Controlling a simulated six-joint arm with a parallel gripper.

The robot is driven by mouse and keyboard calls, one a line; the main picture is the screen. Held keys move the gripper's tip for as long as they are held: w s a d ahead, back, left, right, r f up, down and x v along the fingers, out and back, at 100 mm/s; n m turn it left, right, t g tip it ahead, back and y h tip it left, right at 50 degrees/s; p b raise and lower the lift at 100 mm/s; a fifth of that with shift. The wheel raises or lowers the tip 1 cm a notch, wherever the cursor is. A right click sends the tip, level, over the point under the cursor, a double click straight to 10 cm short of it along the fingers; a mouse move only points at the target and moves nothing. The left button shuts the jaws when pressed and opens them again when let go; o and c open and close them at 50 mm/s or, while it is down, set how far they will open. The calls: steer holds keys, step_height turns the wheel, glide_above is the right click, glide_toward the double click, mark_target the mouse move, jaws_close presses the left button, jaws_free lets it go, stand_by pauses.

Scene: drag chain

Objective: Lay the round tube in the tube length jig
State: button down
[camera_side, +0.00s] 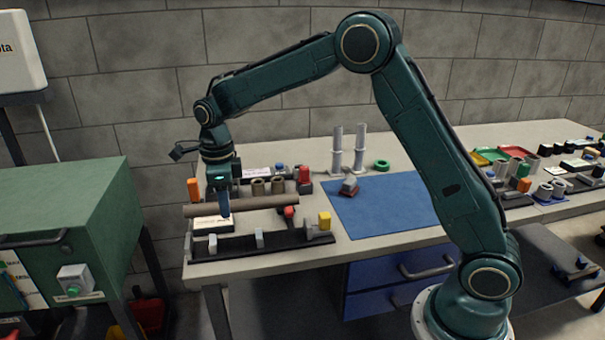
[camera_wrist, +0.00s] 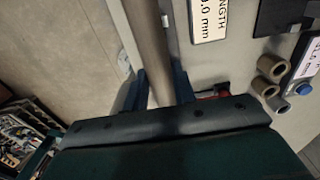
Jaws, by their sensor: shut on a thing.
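The round tube (camera_side: 262,203) is a long brown-grey bar, lying level from left to right in the side view. My gripper (camera_side: 225,210) is shut on it left of its middle, pointing down. In the wrist view the gripper (camera_wrist: 161,92) has one finger on each side of the tube (camera_wrist: 149,45).
A white label plate (camera_side: 209,225) lies near the jig's left end. A red-topped part (camera_side: 289,211) is close under the tube's right end. Short brown tube pieces (camera_side: 268,187) and an orange block (camera_side: 193,189) stand behind. The blue mat (camera_side: 390,205) to the right is mostly clear.

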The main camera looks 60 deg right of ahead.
steer(key=shift+f, duration=0.15)
steer(key=shift+f, duration=2.4)
steer(key=shift+f, duration=1.5)
stand_by(0.8)
stand_by(0.5)
steer(key=c, duration=1.1)
jaws_free()
steer(key=shift+o, duration=0.2)
step_height(320, 180, up, 14)
steer(key=shift+f, duration=0.1)
